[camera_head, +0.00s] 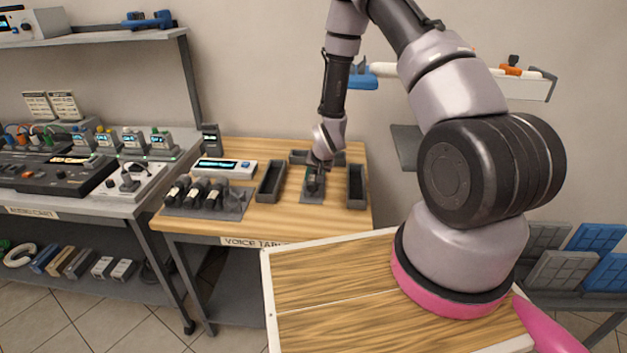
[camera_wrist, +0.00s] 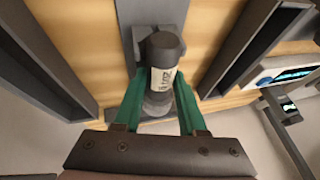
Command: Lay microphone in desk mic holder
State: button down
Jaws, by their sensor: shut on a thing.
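The microphone (camera_wrist: 162,60) has a dark body, a white label band and a lighter grey end; it shows between my green fingers in the wrist view. My gripper (camera_wrist: 158,98) is shut on it; the green fingers press its two sides. The grey desk mic holder (camera_wrist: 150,14) lies right under and behind the microphone. In the head view my gripper (camera_head: 314,172) is low over the holder (camera_head: 312,197) on the wooden voice table. My wrist hides most of the microphone there, and I cannot tell whether it touches the holder.
Dark open trays stand left (camera_head: 270,182), right (camera_head: 356,187) and behind the holder, close to my gripper. A grey rack (camera_head: 232,207) with several dark microphones and a white device with a lit screen (camera_head: 224,168) are at the table's left. Bare wood shows in front.

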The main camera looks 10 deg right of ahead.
jog(key=shift+f, duration=0.5)
jog(key=shift+c, duration=2.4)
grip_release()
jog(key=shift+f, duration=0.15)
